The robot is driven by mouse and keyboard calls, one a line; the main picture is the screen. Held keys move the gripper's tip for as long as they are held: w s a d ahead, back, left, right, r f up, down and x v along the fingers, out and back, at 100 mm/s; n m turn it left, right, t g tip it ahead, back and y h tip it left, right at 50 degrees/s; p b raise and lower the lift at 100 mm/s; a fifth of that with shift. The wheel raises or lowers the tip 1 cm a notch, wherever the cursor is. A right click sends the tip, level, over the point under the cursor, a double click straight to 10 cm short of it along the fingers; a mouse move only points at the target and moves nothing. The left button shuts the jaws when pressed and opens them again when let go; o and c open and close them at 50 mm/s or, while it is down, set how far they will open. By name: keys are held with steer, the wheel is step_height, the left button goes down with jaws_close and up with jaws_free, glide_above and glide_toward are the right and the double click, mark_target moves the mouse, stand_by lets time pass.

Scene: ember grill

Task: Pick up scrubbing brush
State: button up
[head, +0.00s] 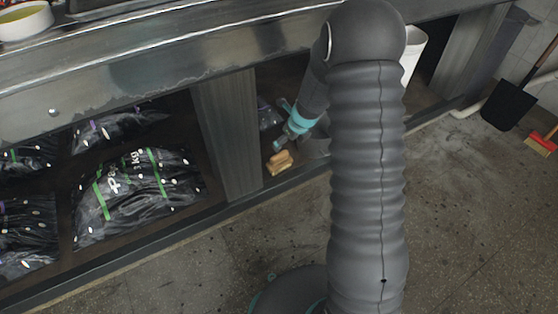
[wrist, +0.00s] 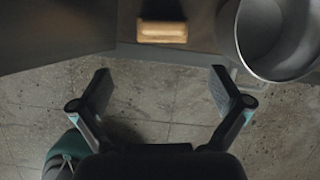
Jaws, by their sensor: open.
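The scrubbing brush appears to be the small tan wooden block (head: 279,163) on the dark lower shelf under the counter, near its front edge. Its bristles cannot be made out. In the wrist view the block (wrist: 162,31) lies at the top centre, beyond the fingertips and roughly centred between them. My gripper (wrist: 160,72) is open and empty, with floor showing between its fingers. In the head view my gripper (head: 284,138) is inside the shelf bay, just above and behind the block; my arm hides part of the bay.
A round metal pot (wrist: 280,40) stands right of the block. A grey post (head: 228,135) bounds the bay on the left, with black bags (head: 135,190) beyond. The counter (head: 140,75) overhangs the shelf. A shovel (head: 508,104) and red broom (head: 540,146) are far right. Floor (head: 470,220) is clear.

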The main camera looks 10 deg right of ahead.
steer(key=b, duration=0.3)
glide_toward(280, 155)
steer(key=shift+m, duration=0.3)
steer(key=x, duration=0.5)
steer(key=shift+s+d+f, duration=0.1)
steer(key=shift+s+f, duration=0.05)
steer(key=shift+w+b+x, duration=0.2)
steer(key=shift+b+x, duration=0.55)
steer(key=shift+x, duration=2.3)
steer(key=shift+c, duration=0.3)
steer(key=c, duration=1.1)
